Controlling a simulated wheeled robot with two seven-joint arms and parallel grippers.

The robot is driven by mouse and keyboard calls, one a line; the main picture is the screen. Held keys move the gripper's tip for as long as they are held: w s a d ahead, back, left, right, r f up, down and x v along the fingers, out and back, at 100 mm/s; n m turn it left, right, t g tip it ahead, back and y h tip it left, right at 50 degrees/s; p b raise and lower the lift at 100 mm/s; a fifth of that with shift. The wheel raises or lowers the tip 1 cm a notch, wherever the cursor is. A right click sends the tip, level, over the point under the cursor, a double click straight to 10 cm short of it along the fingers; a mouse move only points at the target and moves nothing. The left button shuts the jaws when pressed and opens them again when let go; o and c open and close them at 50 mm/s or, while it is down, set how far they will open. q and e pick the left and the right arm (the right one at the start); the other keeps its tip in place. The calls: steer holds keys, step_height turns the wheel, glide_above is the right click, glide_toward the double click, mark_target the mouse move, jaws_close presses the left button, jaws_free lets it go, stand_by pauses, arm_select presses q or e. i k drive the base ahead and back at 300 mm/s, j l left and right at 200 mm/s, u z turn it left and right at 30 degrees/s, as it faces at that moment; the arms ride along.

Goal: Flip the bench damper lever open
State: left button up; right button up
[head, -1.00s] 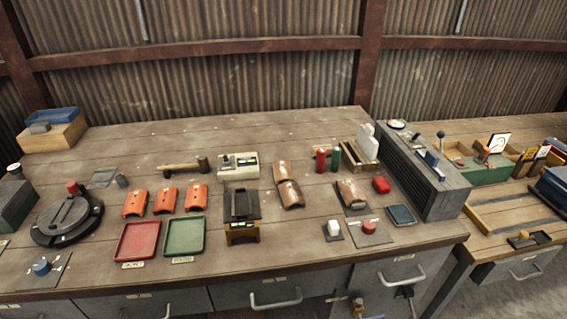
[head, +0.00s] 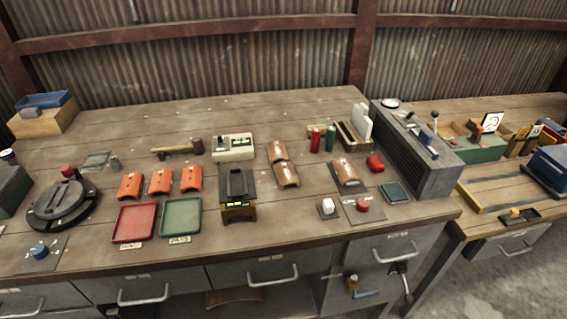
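Several levers show, and I cannot tell by label which one is the bench damper lever. A ball-topped lever (head: 435,122) stands upright at the grey louvred box (head: 432,172) on the right end of the bench. A blue handle (head: 426,137) lies on that box's top. Under the bench top at the front, a brass valve with a blue lever (head: 366,294) sticks out roughly level. A dark crank-like handle (head: 405,280) hangs beside it. Neither of my grippers is in view.
The wooden bench (head: 330,230) carries orange tiles (head: 160,181), a red tray (head: 134,222), a green tray (head: 181,219) and a red button (head: 363,205). Grey drawers with bar handles (head: 274,277) line its front. A second bench (head: 500,190) stands at the right.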

mark_target(406, 287)
steer(key=z, duration=1.2)
